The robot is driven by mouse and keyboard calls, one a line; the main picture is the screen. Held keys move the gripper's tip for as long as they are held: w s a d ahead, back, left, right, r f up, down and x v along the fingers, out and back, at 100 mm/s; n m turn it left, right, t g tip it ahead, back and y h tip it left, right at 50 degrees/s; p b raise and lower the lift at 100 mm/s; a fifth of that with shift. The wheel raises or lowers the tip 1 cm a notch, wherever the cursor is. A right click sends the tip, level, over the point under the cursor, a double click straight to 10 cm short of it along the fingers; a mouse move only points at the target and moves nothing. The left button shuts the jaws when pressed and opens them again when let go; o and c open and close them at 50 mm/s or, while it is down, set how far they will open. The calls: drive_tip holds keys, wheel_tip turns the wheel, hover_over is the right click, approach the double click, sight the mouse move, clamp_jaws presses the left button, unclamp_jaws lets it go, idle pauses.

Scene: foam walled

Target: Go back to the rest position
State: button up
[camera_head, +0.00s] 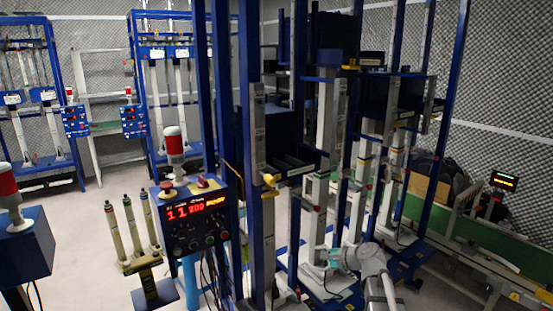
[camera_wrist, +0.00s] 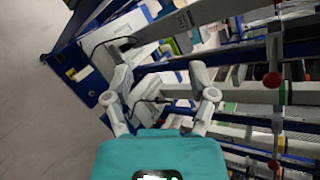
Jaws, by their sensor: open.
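In the wrist view my gripper (camera_wrist: 160,92) is open, with its two grey fingers apart and its teal body at the bottom. I see nothing held between the fingers. Behind them are a blue frame base, a white unit and a dark cable. In the head view my light grey arm is at the lower right, and my gripper (camera_head: 332,258) is by the foot of the blue test rig (camera_head: 252,190). I cannot tell from these views whether the gripper touches the rig.
A control box (camera_head: 195,215) with a red display and a red beacon stands left of the rig. Several upright cylinders (camera_head: 133,228) stand on a small stand beside it. A green conveyor (camera_head: 425,215) runs at the right.

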drive_tip(key=s+d+f+n+g+h+p, duration=0.1)
drive_tip(key=s+f+n+g+h+p, duration=0.1)
drive_tip(key=s+n+g+h, duration=0.2)
drive_tip(key=s+d+f+n+g+h+p, duration=0.1)
drive_tip(key=s+d+f+n+g+h, duration=0.1)
drive_tip(key=s+n, duration=0.8)
drive_tip(key=s+f+g+h, duration=0.1)
drive_tip(key=s+g+h, duration=0.1)
drive_tip(key=s, duration=0.4)
drive_tip(key=shift+s+f+n+h+p, duration=0.15)
drive_tip(key=shift+f+n+h+p, duration=0.2)
drive_tip(key=shift+h, duration=0.35)
